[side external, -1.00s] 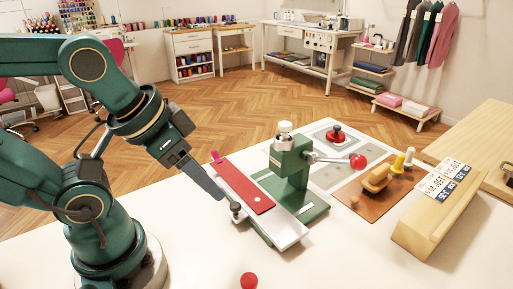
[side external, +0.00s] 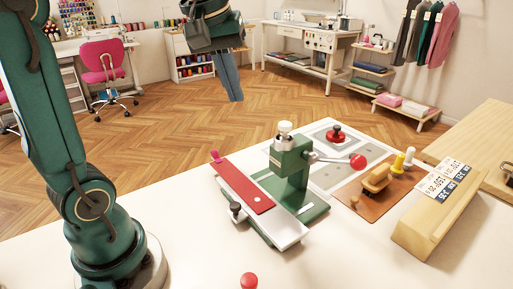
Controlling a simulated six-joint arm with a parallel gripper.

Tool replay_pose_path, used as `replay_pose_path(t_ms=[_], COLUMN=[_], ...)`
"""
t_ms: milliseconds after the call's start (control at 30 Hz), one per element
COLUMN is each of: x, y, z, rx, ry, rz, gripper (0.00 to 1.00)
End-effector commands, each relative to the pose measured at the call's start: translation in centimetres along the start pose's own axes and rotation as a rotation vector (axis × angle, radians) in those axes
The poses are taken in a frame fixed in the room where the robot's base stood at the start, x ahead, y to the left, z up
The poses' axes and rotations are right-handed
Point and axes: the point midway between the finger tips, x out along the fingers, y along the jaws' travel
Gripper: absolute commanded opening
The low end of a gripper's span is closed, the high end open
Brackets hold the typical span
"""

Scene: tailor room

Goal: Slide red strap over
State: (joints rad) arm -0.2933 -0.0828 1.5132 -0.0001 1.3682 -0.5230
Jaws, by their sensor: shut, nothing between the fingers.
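The red strap (side external: 244,187) lies flat along the left part of a white plate (side external: 290,238) on the green press (side external: 290,172). A pink piece (side external: 215,156) stands at the strap's far end. A dark knob (side external: 235,209) stands at the plate's left edge, beside the strap. The press has a lever with a red ball (side external: 357,161) pointing right. My gripper (side external: 236,100) is raised well above and behind the press, apart from the strap. Its long fingers point down, are together and hold nothing.
A red knob (side external: 249,281) sits at the table's front edge. A brown board (side external: 352,197) with a wooden-handled tool and spools lies right of the press. A wooden block with number cards (side external: 425,235) stands farther right. The white table (side external: 185,230) is clear left of the press.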

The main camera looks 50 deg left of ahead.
Motion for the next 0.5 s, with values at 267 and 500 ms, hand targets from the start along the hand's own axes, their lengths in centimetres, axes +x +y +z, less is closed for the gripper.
replay_pose_path(t_ms=[267,500], x=[4.6,10.5], y=[-3.7,-10.1], z=[-8.6,-13.0], rx=[-0.358,-0.608], ry=[-0.069,-0.134], rz=[-0.122,-0.212], gripper=[0.00,0.00])
